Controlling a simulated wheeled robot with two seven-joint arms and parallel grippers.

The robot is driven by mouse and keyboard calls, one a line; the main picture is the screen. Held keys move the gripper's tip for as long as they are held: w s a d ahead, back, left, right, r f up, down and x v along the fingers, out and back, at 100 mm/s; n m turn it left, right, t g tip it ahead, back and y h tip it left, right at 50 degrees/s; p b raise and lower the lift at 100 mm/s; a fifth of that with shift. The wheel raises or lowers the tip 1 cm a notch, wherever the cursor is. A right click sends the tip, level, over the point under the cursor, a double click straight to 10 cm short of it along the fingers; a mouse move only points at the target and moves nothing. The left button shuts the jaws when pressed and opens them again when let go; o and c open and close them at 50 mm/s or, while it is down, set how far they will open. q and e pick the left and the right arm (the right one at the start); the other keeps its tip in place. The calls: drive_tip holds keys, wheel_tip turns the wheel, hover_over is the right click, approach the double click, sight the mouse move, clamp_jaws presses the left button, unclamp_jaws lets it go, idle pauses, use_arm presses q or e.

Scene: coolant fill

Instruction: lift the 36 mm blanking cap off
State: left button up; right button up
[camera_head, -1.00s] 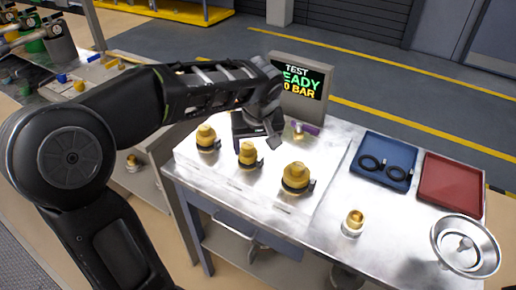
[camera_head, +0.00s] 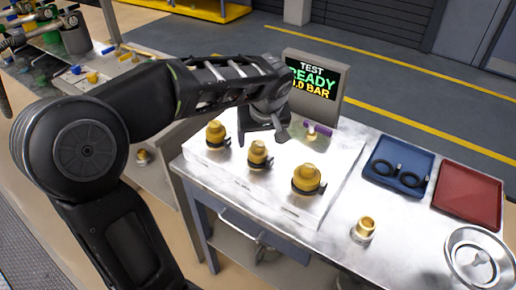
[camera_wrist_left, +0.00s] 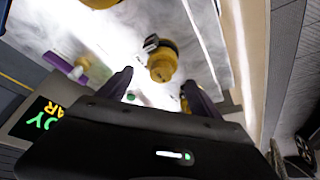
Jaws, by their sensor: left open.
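Three yellow-gold caps with dark clips stand on the white plate (camera_head: 228,175) in the head view: a left cap (camera_head: 216,134), a middle cap (camera_head: 258,154) and a larger right cap (camera_head: 308,179). No size marks are readable, so I cannot tell which is 36 mm. My left gripper (camera_head: 263,133) is open and empty, pointing down just behind the middle cap. In the left wrist view the gripper's (camera_wrist_left: 157,90) fingers are spread, with one cap (camera_wrist_left: 162,62) just beyond and between the tips, apparently the middle one. Another cap (camera_wrist_left: 100,3) is cut by the top edge. My right gripper is out of view.
A test screen (camera_head: 313,80) reading READY stands behind the plate, beside a purple-handled part (camera_head: 318,129). To the right are a blue tray (camera_head: 377,186) with black rings, a red tray (camera_head: 470,195), a brass fitting (camera_head: 366,228) and a metal bowl (camera_head: 455,243).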

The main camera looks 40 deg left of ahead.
sight(258, 145)
use_arm(q)
drive_tip(key=shift+p+x, duration=0.7)
drive_tip(key=shift+x, duration=1.9)
drive_tip(key=shift+s, duration=0.15)
drive_tip(key=c, duration=1.4)
